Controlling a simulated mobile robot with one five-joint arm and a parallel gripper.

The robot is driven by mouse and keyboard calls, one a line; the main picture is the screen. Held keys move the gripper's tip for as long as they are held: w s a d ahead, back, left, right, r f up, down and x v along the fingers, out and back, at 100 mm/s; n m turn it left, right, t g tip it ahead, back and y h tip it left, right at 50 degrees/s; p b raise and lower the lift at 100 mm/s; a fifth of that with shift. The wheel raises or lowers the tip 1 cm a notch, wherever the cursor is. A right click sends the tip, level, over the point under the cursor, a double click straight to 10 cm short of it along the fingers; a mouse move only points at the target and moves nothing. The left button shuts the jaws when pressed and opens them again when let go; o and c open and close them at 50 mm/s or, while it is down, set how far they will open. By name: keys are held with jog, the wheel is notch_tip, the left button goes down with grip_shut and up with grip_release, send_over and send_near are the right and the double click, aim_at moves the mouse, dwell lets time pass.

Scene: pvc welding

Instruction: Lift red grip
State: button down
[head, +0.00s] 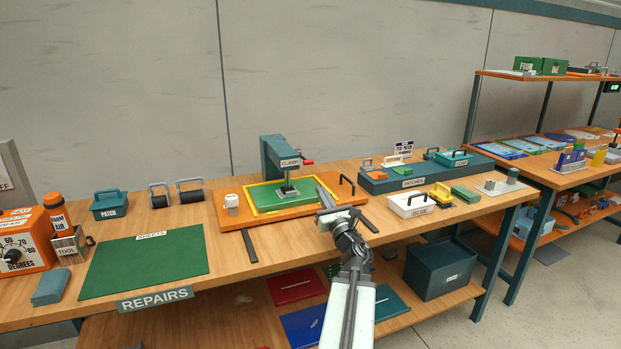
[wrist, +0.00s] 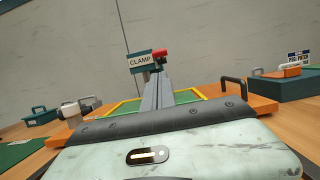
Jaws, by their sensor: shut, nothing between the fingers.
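The red grip (head: 308,161) sticks out from the right side of the green clamp (head: 283,152) at the back of the bench. In the wrist view the red grip (wrist: 161,53) shows just right of the CLAMP label (wrist: 140,61), above my fingertips. My gripper (head: 321,190) is shut and empty, in front of the clamp and to the right of its foot. In the wrist view my gripper (wrist: 156,76) points at the clamp, and its fingers hide part of it. The gripper appears apart from the red grip.
The clamp stands over an orange board (head: 235,216) with a yellow frame and a green sheet (head: 280,204). A black handle (head: 347,184) rises at the board's right. A white box (head: 411,205) and a PATCHES tray (head: 376,184) stand farther right. A green mat (head: 145,265) lies left.

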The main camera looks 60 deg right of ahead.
jog(key=p+x, duration=0.3)
jog(key=x, duration=0.7)
jog(key=shift+s, duration=0.1)
